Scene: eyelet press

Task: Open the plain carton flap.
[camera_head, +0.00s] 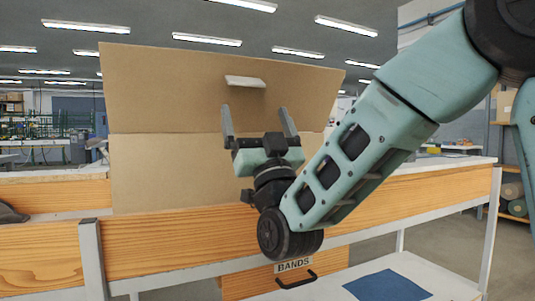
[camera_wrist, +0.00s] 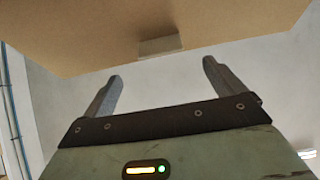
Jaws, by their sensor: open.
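The plain brown carton (camera_head: 160,175) stands behind the wooden rail. Its wide flap (camera_head: 160,85) is up above the crease, slanted, and looks wider at its top edge. A pale tab (camera_head: 245,82) sticks out from the flap. My gripper (camera_head: 255,110) is open and empty in front of the carton, its fingers pointing up just below the tab. In the wrist view, the flap (camera_wrist: 80,35) fills the top and the tab (camera_wrist: 160,46) lies just beyond and between the open fingertips (camera_wrist: 162,70). I see no contact. The carton's inside is hidden.
A wooden rail (camera_head: 180,240) on a pale metal frame runs across the front. Below it are a drawer labelled BANDS (camera_head: 293,265) with a black handle and a blue mat (camera_head: 386,286) on a white surface. A dark object (camera_head: 10,213) sits at far left.

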